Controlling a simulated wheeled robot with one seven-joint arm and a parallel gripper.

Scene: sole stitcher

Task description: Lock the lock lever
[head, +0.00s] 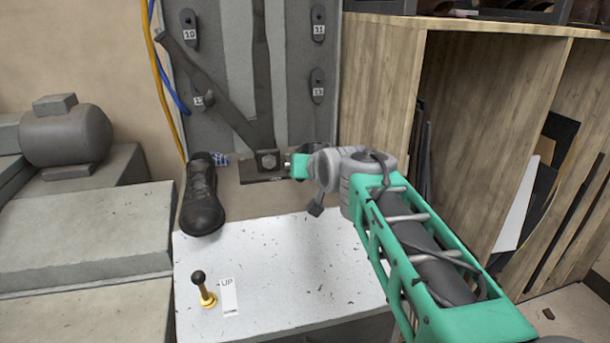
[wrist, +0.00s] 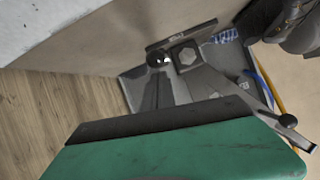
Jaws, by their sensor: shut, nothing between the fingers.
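A long dark grey lever (head: 222,108), which looks like the lock lever, slants from a hex-bolted pivot low on the grey machine up to the left. In the wrist view the same lever (wrist: 222,85) runs from the hex bolt down to the right, partly hidden by my gripper. My gripper (head: 290,166) is shut and empty, just right of the pivot in the head view. I cannot tell whether it touches the lever. In the wrist view its green and dark body (wrist: 165,122) fills the bottom of the picture.
A black boot (head: 202,195) stands left of the pivot. A small black-knobbed lever (head: 201,286) and an "UP" label (head: 229,296) are on the white top (head: 280,255). A wooden shelf (head: 375,100) stands close at the right. Yellow and blue cables hang at the left.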

